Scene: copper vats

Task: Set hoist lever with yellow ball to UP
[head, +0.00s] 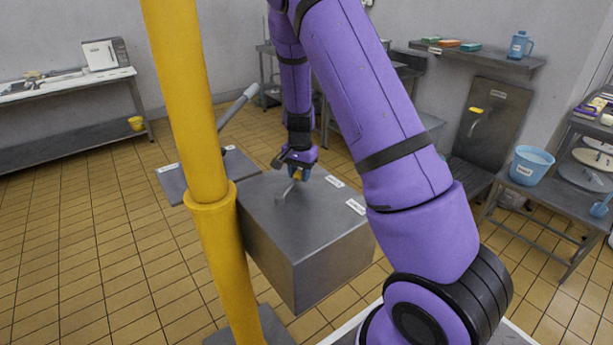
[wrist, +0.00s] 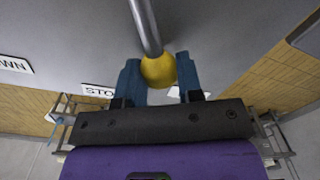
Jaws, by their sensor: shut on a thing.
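The hoist lever is a grey rod with a yellow ball (wrist: 158,71) at its end, seen close up in the wrist view. The rod (wrist: 145,25) runs up from the ball in that view. My gripper (wrist: 160,76) has its two blue fingers on either side of the ball, shut on it. In the head view my gripper (head: 297,174) is over the top of a grey metal box (head: 310,222), with the lever's bent rod (head: 285,192) beside it. The ball is partly hidden there. Labels on the box top include "STO…" (wrist: 98,91) and "…WN" (wrist: 14,65), both partly cut or covered.
A yellow post (head: 190,100) stands in front of the box at left. A second plate with a grey lever (head: 238,106) is behind it. A table with a blue bucket (head: 531,165) stands at right. Tiled floor is free at left.

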